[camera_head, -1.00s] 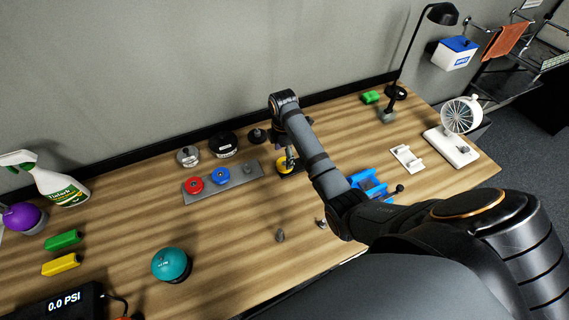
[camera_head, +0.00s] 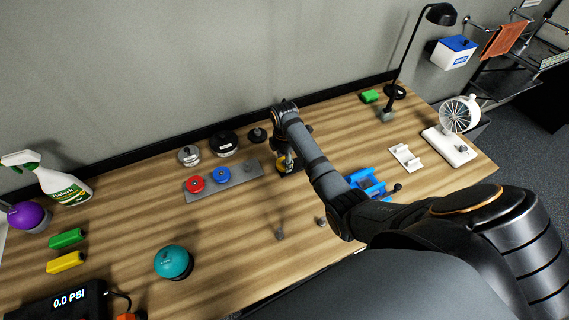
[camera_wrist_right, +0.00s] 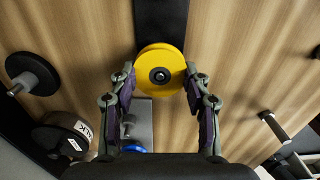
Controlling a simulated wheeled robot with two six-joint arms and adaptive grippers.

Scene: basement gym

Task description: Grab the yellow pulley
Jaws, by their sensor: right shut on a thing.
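The yellow pulley (camera_wrist_right: 160,62) is a round disc with a dark hub, seen from above in the right wrist view. My right gripper (camera_wrist_right: 160,88) has one finger on each side of it and is shut on it. In the head view the right gripper (camera_head: 286,158) is at the black block (camera_head: 292,171) behind the middle of the table, and only a small part of the yellow pulley (camera_head: 280,161) shows beside it. The arm and fingers hide the rest. I cannot tell whether the pulley touches the block. My left gripper is not in view.
A grey plate (camera_head: 240,180) with red (camera_head: 194,184) and blue (camera_head: 220,175) pulleys lies just left of the gripper. Dark round weights (camera_head: 224,144) stand behind it. A blue holder (camera_head: 366,184) is to the right.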

